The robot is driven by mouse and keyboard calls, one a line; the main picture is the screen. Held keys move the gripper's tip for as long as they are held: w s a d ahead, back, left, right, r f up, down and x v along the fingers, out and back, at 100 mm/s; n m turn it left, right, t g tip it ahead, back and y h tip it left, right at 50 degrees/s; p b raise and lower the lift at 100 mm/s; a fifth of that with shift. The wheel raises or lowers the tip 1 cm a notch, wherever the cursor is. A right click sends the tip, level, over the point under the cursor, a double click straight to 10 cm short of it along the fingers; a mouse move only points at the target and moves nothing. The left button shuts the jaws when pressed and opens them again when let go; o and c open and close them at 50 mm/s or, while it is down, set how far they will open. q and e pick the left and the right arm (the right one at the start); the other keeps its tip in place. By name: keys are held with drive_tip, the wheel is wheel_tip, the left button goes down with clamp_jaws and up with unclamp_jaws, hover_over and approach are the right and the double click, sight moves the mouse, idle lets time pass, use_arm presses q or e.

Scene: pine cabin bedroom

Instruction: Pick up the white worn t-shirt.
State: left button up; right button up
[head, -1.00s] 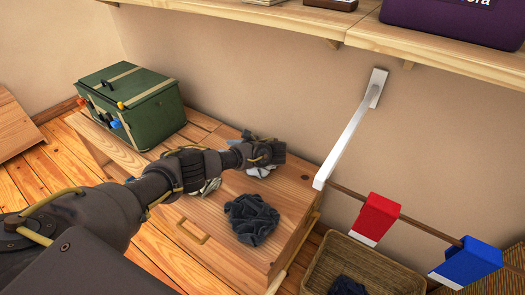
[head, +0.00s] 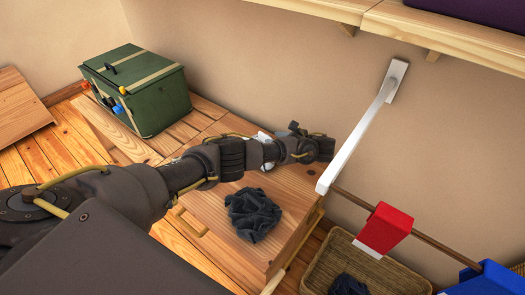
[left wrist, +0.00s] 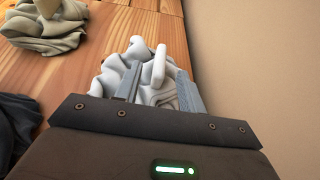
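The white t-shirt lies crumpled on a wooden chest; in the left wrist view the white cloth (left wrist: 150,72) is between and around my left gripper's fingers. My left gripper (left wrist: 157,88) has its two fingers spread apart, pointing at the cloth; I cannot tell whether they touch it. In the head view the left gripper (head: 312,148) is over the back right of the chest, near the wall. A bit of white cloth (head: 262,136) shows behind my arm, which hides most of it. My right gripper is not in view.
The wooden chest (head: 285,195) also carries a dark crumpled cloth (head: 252,213) and a beige-grey cloth (left wrist: 45,28). A green box (head: 140,90) stands at left. A white bracket (head: 365,120) and rail with a red item (head: 384,229) are at right, above a wicker basket (head: 325,262).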

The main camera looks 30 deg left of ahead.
sight(268, 136)
use_arm(q)
drive_tip(key=shift+b+x, duration=0.55)
drive_tip(key=shift+x, duration=2.1)
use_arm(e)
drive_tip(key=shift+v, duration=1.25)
use_arm(q)
drive_tip(key=shift+r, duration=0.1)
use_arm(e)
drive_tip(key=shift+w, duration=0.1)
use_arm(q)
clamp_jaws()
